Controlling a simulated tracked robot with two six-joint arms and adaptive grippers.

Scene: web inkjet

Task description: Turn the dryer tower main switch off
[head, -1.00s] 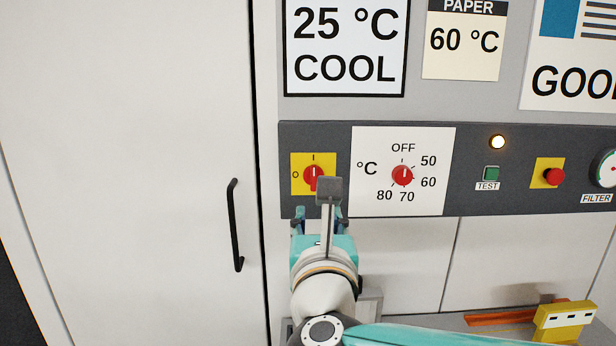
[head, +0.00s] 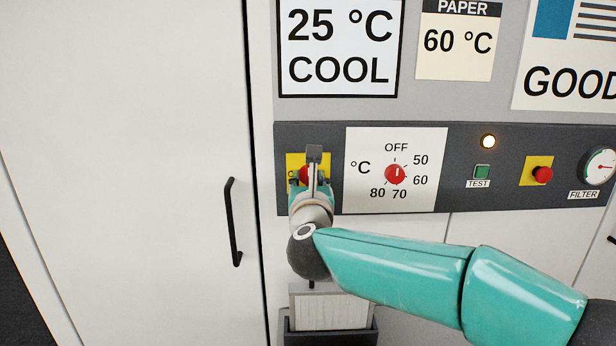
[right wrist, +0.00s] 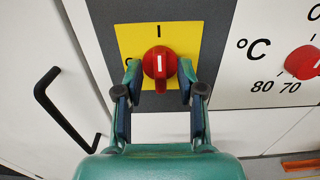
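The main switch is a red knob (right wrist: 160,62) on a yellow plate (right wrist: 128,42), marked I at the top and O at the left. Its white line is upright, toward the I. In the head view the red knob (head: 304,174) is partly hidden by my right gripper (head: 311,184). In the right wrist view the right gripper (right wrist: 160,78) is open, one finger at each side of the knob's lower part. A small gap shows beside the knob's grip; whether a finger touches it I cannot tell. The left gripper is not in view.
A red temperature dial (head: 396,174) sits right of the switch. Further right are a lit lamp (head: 488,142), a green TEST button (head: 482,172), a red button (head: 542,174) and a FILTER gauge (head: 599,165). A black door handle (head: 232,222) stands out at the left.

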